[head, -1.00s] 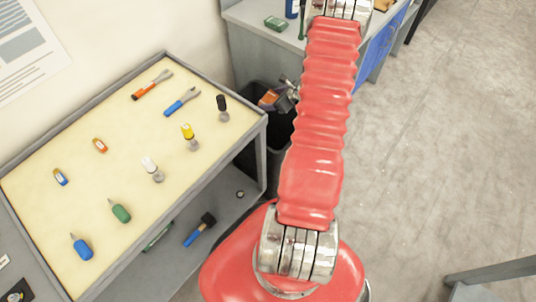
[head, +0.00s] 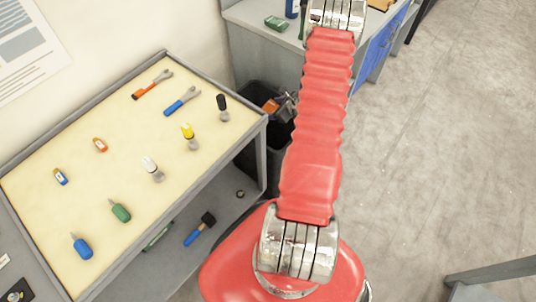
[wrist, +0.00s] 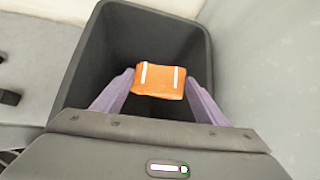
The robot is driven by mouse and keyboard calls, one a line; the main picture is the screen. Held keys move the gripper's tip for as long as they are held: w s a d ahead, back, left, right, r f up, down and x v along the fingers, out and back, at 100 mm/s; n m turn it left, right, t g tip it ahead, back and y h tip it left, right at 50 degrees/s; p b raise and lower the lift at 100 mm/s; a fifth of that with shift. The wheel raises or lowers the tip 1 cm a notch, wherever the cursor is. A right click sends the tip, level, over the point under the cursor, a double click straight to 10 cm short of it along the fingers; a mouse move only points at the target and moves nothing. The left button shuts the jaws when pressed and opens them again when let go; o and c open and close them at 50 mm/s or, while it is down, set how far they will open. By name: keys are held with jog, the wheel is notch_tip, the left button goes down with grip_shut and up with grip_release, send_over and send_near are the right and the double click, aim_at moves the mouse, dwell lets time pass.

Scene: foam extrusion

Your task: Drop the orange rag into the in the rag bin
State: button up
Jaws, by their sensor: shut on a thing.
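The orange rag (wrist: 160,88), with two white stripes, is held between the two purple fingers of my gripper (wrist: 158,86) in the wrist view. In that view it hangs over the open mouth of the black rag bin (wrist: 84,62). The bin's inside looks dark and empty around the rag. In the head view the rag (head: 271,106) is a small orange patch beside my arm, in front of the bin (head: 257,92). My arm hides part of the bin and most of my gripper there.
A cart (head: 165,57) with a cream top holding several tools stands at the left, close to the bin. A grey workbench (head: 262,32) with blue fronts stands behind the bin. The floor (head: 440,130) at the right is mostly clear.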

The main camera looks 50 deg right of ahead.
jog(key=o, duration=1.3)
jog(key=shift+s+r, duration=0.1)
jog(key=shift+r, duration=0.05)
jog(key=v, duration=1.3)
jog(key=shift+s+r, duration=0.1)
jog(key=shift+r, duration=0.05)
